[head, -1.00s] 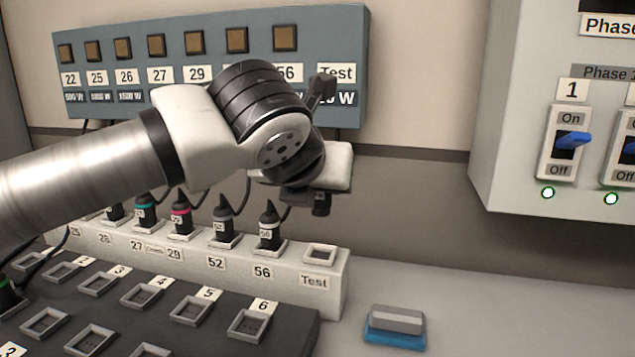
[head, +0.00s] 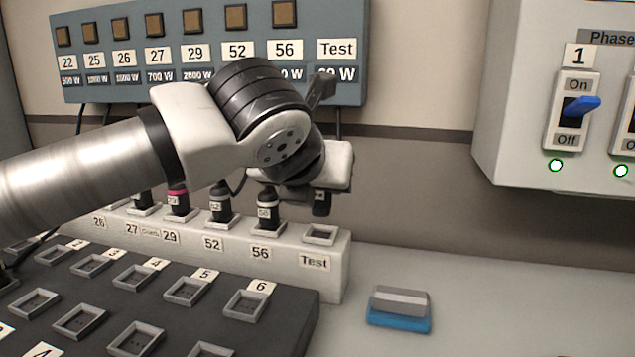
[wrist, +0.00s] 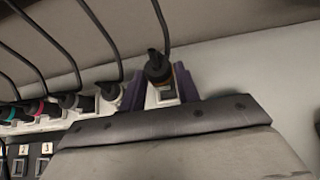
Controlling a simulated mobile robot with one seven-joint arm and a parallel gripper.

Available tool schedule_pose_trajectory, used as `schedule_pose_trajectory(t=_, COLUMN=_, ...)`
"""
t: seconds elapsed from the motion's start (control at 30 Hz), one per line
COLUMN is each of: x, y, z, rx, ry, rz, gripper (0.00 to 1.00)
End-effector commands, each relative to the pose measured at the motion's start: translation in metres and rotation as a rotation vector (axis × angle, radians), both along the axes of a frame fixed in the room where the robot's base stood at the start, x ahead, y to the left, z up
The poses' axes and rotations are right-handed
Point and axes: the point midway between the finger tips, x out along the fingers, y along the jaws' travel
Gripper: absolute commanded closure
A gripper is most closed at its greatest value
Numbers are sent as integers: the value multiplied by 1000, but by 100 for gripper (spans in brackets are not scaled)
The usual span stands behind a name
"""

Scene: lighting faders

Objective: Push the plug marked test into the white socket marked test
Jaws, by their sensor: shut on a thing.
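The white test socket (head: 320,235) is the right-end opening of the white socket strip, above its "Test" label. My gripper (head: 320,197) is just above this socket in the head view, with a small gap showing below it. A white label shows on or just below the plug, too small to read. The plug's lower end and prongs are hidden, so contact with the socket cannot be told.
Plug 56 (head: 267,212) and others stand in the strip just left of my gripper. A dark panel (head: 285,335) with empty numbered sockets lies in front. A blue-grey block (head: 399,308) rests on the counter at right. A switch box (head: 510,150) hangs at upper right.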

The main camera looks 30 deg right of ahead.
Motion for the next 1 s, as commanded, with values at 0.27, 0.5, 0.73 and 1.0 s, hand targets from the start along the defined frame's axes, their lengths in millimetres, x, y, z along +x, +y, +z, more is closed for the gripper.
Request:
schedule_pose_trajectory(t=0.27, x=0, y=0, z=-4, rx=0, ry=0, rz=0, gripper=95)
schedule_pose_trajectory(t=0.5, x=0, y=0, z=-11, rx=0, ry=0, rz=0, gripper=95)
schedule_pose_trajectory(t=0.73, x=0, y=0, z=-17, rx=0, ry=0, rz=0, gripper=95)
schedule_pose_trajectory(t=1.0, x=0, y=0, z=-22, rx=0, ry=0, rz=0, gripper=95)
